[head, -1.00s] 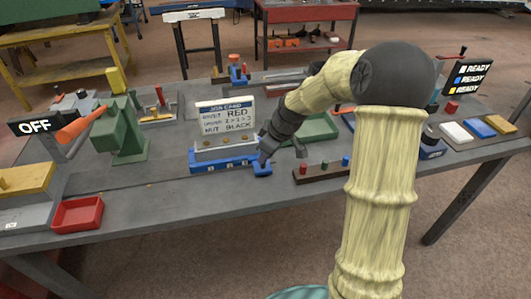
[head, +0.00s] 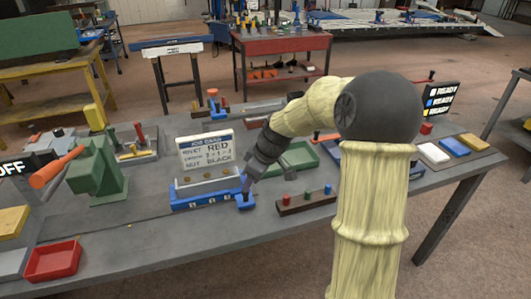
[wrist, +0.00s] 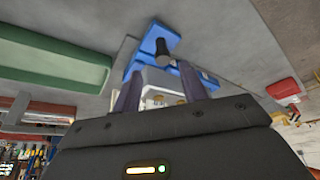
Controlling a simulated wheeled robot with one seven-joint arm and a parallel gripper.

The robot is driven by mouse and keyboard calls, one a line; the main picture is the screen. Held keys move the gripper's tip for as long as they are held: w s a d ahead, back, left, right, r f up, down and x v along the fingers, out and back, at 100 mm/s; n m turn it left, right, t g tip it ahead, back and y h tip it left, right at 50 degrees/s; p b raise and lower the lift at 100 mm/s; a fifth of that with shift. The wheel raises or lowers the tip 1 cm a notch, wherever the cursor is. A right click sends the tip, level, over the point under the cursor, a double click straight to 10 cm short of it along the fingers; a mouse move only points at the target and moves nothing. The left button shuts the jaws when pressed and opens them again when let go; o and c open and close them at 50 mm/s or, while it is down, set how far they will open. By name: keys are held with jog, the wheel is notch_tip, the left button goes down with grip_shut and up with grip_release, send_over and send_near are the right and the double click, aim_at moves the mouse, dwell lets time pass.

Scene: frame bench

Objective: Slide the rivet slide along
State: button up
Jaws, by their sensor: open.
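The rivet slide appears to be the blue numbered rail (head: 207,199) with a blue block (head: 245,203) at its right end, on the bench. In the wrist view the blue block (wrist: 150,40) carries a dark upright knob (wrist: 162,47). My gripper (head: 247,186) is over the block in the head view. In the wrist view my gripper (wrist: 160,86) is open, with the knob just beyond and between its two fingers. I cannot tell whether they touch it. The fingertips are hard to make out in the head view.
A job card (head: 206,150) stands behind the rail. A brown peg strip (head: 306,202) is close on the right, with a green tray (head: 292,160) behind. A green press (head: 95,172) and red tray (head: 52,260) are at left. The bench front is clear.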

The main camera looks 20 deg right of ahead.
jog(key=v, duration=1.3)
jog(key=shift+s+r, duration=0.2)
jog(key=shift+s, duration=0.05)
jog(key=shift+d, duration=0.2)
jog(key=s+a+f+m+h+p, duration=0.1)
jog(key=s+f+m+p, duration=0.2)
jog(key=s, duration=0.5)
jog(key=s+a+f+m+h+p, duration=0.1)
jog(key=s+f+m+p, duration=0.3)
jog(key=s, duration=0.5)
jog(key=shift+a+m+h+p, duration=0.35)
jog(key=shift+m+h+p, duration=0.25)
jog(key=shift+m, duration=0.6)
